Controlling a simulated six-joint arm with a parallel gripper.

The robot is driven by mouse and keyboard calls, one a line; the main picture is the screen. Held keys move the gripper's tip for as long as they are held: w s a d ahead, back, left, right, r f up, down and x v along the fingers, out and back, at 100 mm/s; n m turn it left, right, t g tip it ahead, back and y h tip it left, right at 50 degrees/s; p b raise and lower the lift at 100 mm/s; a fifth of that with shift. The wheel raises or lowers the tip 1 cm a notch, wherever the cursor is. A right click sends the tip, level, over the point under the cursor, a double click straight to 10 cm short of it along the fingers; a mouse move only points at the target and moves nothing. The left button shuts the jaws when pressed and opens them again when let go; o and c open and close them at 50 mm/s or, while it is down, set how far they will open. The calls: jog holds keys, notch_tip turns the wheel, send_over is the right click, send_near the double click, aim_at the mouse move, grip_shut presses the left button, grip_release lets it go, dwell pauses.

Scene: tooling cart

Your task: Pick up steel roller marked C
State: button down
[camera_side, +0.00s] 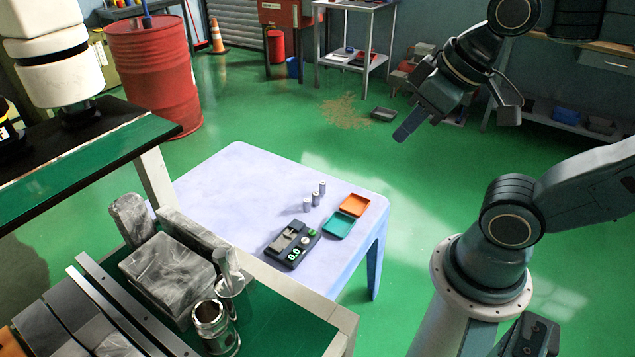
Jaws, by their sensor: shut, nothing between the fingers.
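Several small steel rollers stand close together on the pale table (225,185), left of the two small trays. I make out a front roller (307,205), a middle roller (316,199) and a back roller (322,188). They are too small for me to read any letter, so I cannot tell which is marked C. My gripper (406,130) is in the air at the upper right, apart from the rollers and to their right in the picture. Its fingers are shut with nothing held.
An orange tray (355,204) and a teal tray (339,224) lie right of the rollers. A black gauge (291,245) with a green display sits in front of them. Metal blocks (168,270) and steel cylinders (213,325) crowd the green bench at lower left. The table's left part is clear.

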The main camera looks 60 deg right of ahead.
jog(key=c, duration=1.2)
grip_release()
jog(key=shift+w, duration=0.15)
jog(key=n+g, duration=0.6)
jog(key=n, duration=1.1)
send_over(306, 200)
notch_tip(306, 200, down, 36)
jog(key=r, duration=0.1)
jog(key=shift+f, duration=4.55)
